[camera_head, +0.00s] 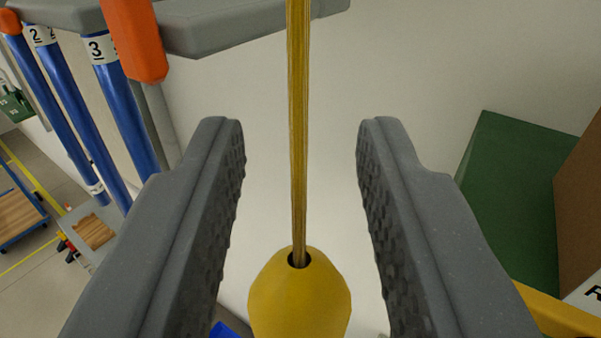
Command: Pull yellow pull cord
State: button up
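The yellow pull cord (298,130) hangs straight down through the middle of the view, from the top edge. It ends in a yellow bell-shaped handle (299,300), whose lower part is cut off by the bottom edge. My gripper (301,135) is open. Its two grey textured fingers stand on either side of the cord, with a clear gap on both sides. Neither finger appears to touch the cord or the handle. How far the cord is in depth from the fingertips is hard to tell.
Blue rods (125,105) with number labels hang at the left beside an orange-tipped part (134,40). A grey bar (240,22) crosses the top. A green box (515,185) and a brown panel (580,200) are at the right. A pale wall lies behind the cord.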

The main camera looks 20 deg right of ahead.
jog(key=shift+x, duration=0.8)
jog(key=shift+c, duration=0.2)
grip_shut()
jog(key=shift+f, duration=0.2)
jog(key=shift+f+b, duration=0.55)
jog(key=shift+f, duration=0.2)
jog(key=shift+o, duration=0.2)
grip_release()
jog(key=shift+s, duration=0.1)
